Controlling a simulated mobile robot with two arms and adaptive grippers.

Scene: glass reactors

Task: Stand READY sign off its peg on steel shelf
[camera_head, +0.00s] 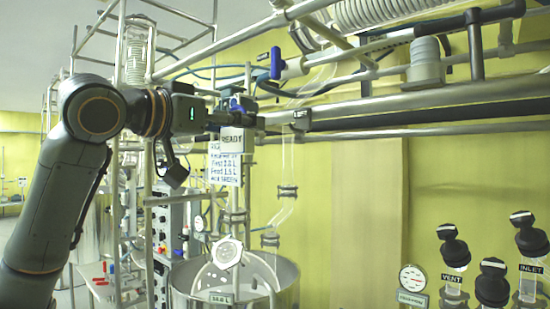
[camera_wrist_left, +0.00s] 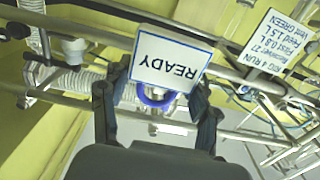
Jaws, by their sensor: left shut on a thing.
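The READY sign (camera_wrist_left: 170,58) is a white plate with a blue border and dark lettering, seen upside down in the wrist view. My left gripper (camera_wrist_left: 158,88) has a finger at each side of it and is shut on it. In the head view the sign (camera_head: 234,140) hangs just below the left gripper (camera_head: 240,119), in front of the pipework. Whether the sign still touches its peg cannot be told; the peg is hidden. I cannot single out the steel shelf with certainty. My right gripper is not in view.
A larger written notice (camera_head: 224,168) hangs just below the sign. Steel pipes (camera_head: 400,104) run beside the gripper, with a blue valve handle (camera_head: 276,63) above. A vessel (camera_head: 285,280) stands below. Black-knobbed VENT (camera_head: 453,246) and INLET (camera_head: 530,236) fittings are at lower right.

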